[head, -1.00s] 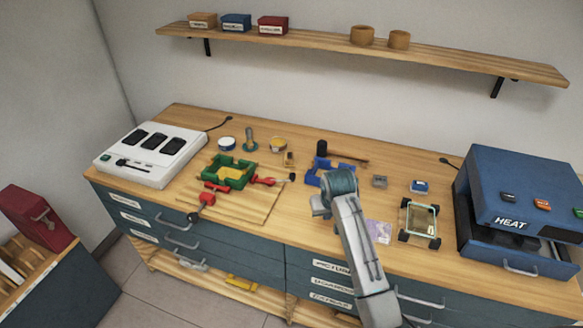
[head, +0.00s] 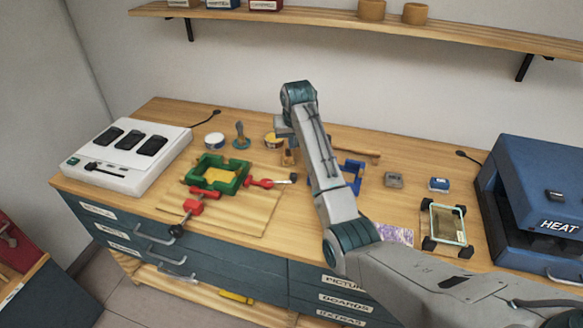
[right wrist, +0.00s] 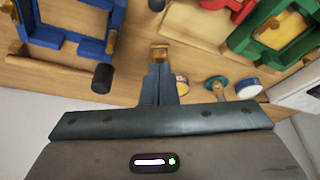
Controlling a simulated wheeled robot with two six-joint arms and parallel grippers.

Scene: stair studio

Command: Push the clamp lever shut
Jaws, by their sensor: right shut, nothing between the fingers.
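A green corner frame (head: 222,175) with a yellow middle sits on a wooden board. A red clamp (head: 262,183) is at its right side, its lever reaching right to a dark knob (head: 293,178). A second red clamp (head: 193,207) is at the front, its lever pointing toward the bench edge with a dark knob (head: 176,231). In the right wrist view my right gripper (right wrist: 160,72) is shut and empty. It is beyond the right clamp's knob (right wrist: 156,4), apart from it. My left gripper is not in view.
Tins and a stamp (head: 240,135) stand behind the green frame. A blue heat press (head: 535,200) and white charger (head: 125,152) flank the bench.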

